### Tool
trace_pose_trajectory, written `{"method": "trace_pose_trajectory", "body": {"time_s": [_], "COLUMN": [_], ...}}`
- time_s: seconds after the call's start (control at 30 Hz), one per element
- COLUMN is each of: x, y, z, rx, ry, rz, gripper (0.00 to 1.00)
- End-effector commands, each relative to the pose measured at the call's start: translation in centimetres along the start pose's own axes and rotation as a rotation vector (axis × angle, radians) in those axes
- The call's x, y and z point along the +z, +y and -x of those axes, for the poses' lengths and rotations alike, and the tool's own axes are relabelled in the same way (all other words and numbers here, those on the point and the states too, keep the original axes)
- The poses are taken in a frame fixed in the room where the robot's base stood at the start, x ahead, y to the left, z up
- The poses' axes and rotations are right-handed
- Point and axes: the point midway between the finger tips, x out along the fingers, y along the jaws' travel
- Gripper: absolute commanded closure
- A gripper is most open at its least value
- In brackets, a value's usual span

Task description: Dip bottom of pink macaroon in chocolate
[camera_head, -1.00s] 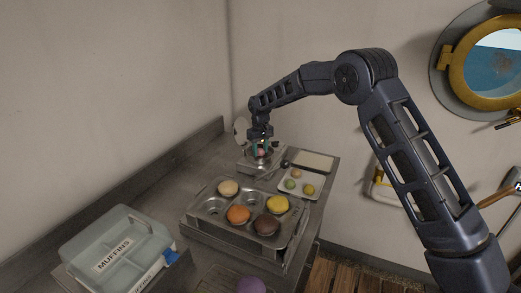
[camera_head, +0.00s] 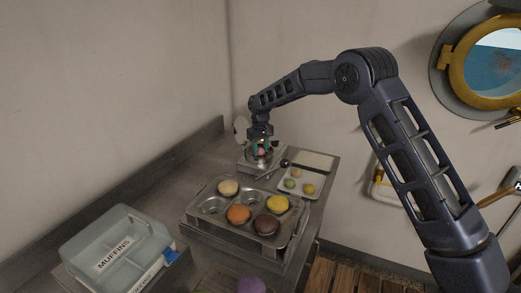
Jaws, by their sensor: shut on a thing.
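My gripper (camera_head: 261,146) is at the far end of the counter, pointing down, shut on the pink macaroon (camera_head: 261,151). Only a small pink patch of the macaroon shows between the fingers. It is over a metal pot (camera_head: 250,159) that stands on a square metal base (camera_head: 247,168). The chocolate inside is hidden by the pot's rim and my gripper, so I cannot tell whether the macaroon's bottom touches it.
A muffin tin (camera_head: 198,219) with several muffins is nearer. A lidded muffin box (camera_head: 95,241) stands front left. A purple item (camera_head: 250,286) lies in front.

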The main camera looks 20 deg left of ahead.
Motion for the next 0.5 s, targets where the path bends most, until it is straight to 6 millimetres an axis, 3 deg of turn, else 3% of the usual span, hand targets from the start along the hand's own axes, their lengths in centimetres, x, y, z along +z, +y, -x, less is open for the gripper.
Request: {"method": "trace_pose_trajectory", "body": {"time_s": [0.5], "x": [0.0], "y": [0.0], "z": [1.7], "rx": [0.000], "ry": [0.002], "rz": [0.000], "gripper": [0.72]}}
